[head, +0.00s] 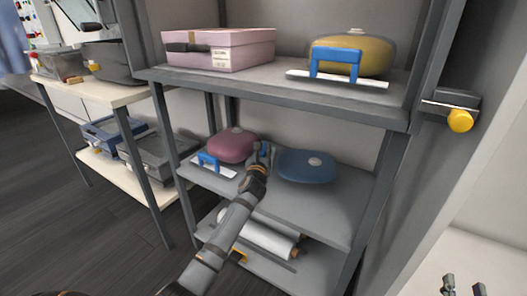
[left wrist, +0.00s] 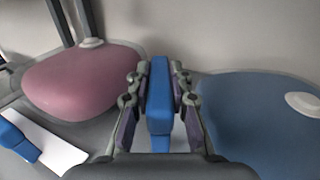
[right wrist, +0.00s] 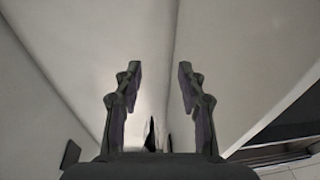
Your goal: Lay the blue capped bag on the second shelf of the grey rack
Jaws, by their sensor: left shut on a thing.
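The blue capped bag (head: 306,166) lies on the grey rack's (head: 340,203) middle visible shelf, its pale cap upward. It also shows at the right of the left wrist view (left wrist: 255,125). My left gripper (head: 263,152) is between this bag and a pink capped bag (head: 232,146). In the left wrist view it (left wrist: 160,100) is shut on an upright blue handle (left wrist: 160,88), with a white piece partly visible beside it. The handle's lower part is hidden. My right gripper (right wrist: 160,75) is open and empty, facing pale surfaces; its fingers show at the head view's lower right (head: 463,285).
A pink box (head: 222,50) and a yellow capped bag (head: 352,55) with a blue-handled white strip (head: 337,78) are on the shelf above. Another blue-handled strip (head: 213,165) lies before the pink bag. A white roll (head: 262,240) lies below. The middle shelf's right front is clear.

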